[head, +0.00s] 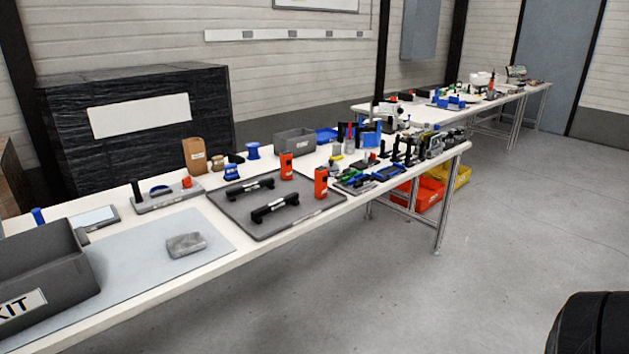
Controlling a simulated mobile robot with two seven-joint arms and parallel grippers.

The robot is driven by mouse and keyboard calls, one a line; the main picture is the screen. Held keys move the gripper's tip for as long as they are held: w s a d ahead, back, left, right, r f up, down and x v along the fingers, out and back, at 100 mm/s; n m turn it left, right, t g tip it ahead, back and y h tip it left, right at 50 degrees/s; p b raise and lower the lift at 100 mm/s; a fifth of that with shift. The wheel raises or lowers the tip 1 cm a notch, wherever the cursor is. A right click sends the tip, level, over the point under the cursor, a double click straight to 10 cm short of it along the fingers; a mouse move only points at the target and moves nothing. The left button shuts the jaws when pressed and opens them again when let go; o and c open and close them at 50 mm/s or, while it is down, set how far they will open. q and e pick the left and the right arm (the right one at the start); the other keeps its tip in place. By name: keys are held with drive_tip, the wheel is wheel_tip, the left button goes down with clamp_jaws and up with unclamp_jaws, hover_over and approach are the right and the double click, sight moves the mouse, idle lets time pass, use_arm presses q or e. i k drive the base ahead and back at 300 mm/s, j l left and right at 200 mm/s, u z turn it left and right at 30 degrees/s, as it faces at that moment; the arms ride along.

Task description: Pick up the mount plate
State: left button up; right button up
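No thing in the head view is plainly marked as the mount plate. A small flat grey piece with rounded corners (186,245) lies on the pale grey mat (135,250) on the near table. I cannot tell whether it is the mount plate. Nothing touches it, and its top is in open view. Neither my left nor my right gripper is in view. A dark rounded part at the bottom right corner may be mine; no fingers show on it.
A grey KIT bin (45,280) stands left on the near table (255,245). Tools crowd the table's far end. Red (425,195) and yellow bins sit below. The floor at right is clear.

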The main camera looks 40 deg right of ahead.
sight(178, 246)
drive_tip(key=i+l+z, duration=0.1)
drive_tip(key=l, duration=0.35)
drive_tip(key=i+l, duration=0.1)
drive_tip(key=l, duration=0.3)
drive_tip(key=i+l+z, duration=0.15)
drive_tip(key=l, duration=0.25)
drive_tip(key=i+l, duration=0.1)
drive_tip(key=l, duration=0.35)
drive_tip(key=i+l+z, duration=0.15)
drive_tip(key=l, duration=0.25)
drive_tip(key=i+l, duration=0.15)
drive_tip(key=l, duration=0.25)
drive_tip(key=k+z, duration=0.05)
